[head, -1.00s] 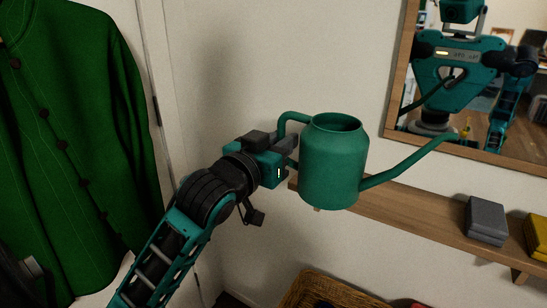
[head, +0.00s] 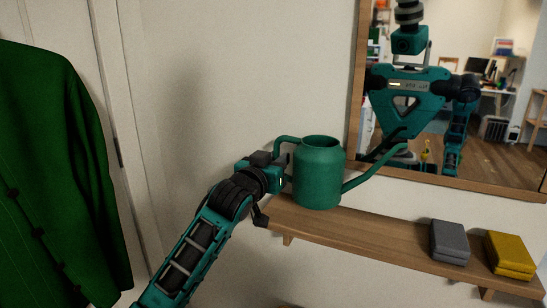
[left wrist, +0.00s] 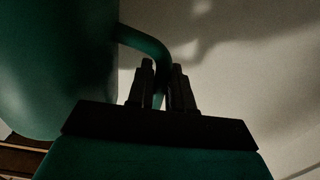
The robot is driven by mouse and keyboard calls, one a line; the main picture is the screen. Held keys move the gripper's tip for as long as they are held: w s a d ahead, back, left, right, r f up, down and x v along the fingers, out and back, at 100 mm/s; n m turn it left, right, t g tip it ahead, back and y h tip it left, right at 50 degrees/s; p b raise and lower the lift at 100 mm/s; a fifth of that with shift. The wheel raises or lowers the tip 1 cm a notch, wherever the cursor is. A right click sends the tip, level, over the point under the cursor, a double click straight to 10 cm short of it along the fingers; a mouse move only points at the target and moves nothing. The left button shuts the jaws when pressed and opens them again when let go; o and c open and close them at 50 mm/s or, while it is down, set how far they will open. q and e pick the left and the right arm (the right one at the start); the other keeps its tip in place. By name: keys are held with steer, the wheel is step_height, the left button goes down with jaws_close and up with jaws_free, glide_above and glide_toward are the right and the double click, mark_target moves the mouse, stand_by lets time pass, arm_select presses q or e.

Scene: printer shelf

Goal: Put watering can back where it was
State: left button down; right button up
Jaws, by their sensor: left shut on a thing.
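The green watering can (head: 318,178) is upright at the left end of the wooden wall shelf (head: 375,234), its spout pointing right. Its base appears at the level of the shelf top; I cannot tell whether it touches. My left gripper (head: 283,168) is shut on the can's handle, at the can's left side. The left wrist view shows the fingers (left wrist: 161,88) on either side of the curved handle (left wrist: 148,42), with the can body (left wrist: 58,65) at the left. My right gripper is not directly in view.
A grey box (head: 449,241) and a yellow box (head: 510,255) sit farther right on the shelf. A wood-framed mirror (head: 362,85) hangs above it and reflects my body. A green garment (head: 55,170) hangs at the left. The shelf between can and grey box is clear.

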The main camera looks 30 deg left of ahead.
arm_select(q)
steer(key=shift+f+b, duration=0.35)
steer(key=shift+f, duration=1.5)
steer(key=shift+w+f, duration=0.15)
steer(key=shift+f, duration=0.35)
